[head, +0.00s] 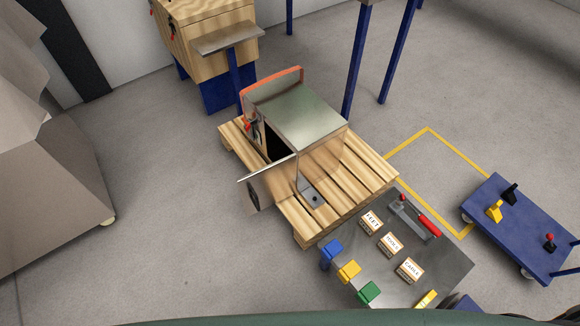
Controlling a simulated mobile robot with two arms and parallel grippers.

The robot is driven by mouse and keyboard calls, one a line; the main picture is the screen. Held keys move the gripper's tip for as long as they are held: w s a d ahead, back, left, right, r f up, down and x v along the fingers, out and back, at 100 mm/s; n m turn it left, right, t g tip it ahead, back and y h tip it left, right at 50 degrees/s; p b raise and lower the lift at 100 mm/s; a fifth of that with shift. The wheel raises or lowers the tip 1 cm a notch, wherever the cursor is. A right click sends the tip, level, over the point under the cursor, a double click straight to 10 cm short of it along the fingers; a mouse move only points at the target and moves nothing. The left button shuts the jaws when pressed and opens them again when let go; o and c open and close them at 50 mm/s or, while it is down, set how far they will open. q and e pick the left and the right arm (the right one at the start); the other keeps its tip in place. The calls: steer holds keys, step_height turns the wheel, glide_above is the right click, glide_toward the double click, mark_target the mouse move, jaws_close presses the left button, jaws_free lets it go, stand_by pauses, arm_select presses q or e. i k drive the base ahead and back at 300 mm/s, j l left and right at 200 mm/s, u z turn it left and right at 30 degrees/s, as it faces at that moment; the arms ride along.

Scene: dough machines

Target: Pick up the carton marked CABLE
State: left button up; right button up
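The carton marked CABLE (409,270) is a small box with a white labelled top and brown sides. In the head view it sits on the grey metal table (441,266) at the lower right. It is the nearest of a row of three similar cartons. The carton marked FELT (371,222) is the farthest. The middle carton (391,244) has a label too small to read surely. Nothing touches the CABLE carton. Neither of my grippers is in view.
Blue (331,250), yellow (349,271) and green (369,293) blocks line the table's left edge. A red-handled tool (429,226) lies at its far side. A wooden pallet (350,185) bearing a metal machine (300,115) stands behind. A blue cart (510,230) is right.

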mark_target(408, 270)
steer(key=z, duration=1.7)
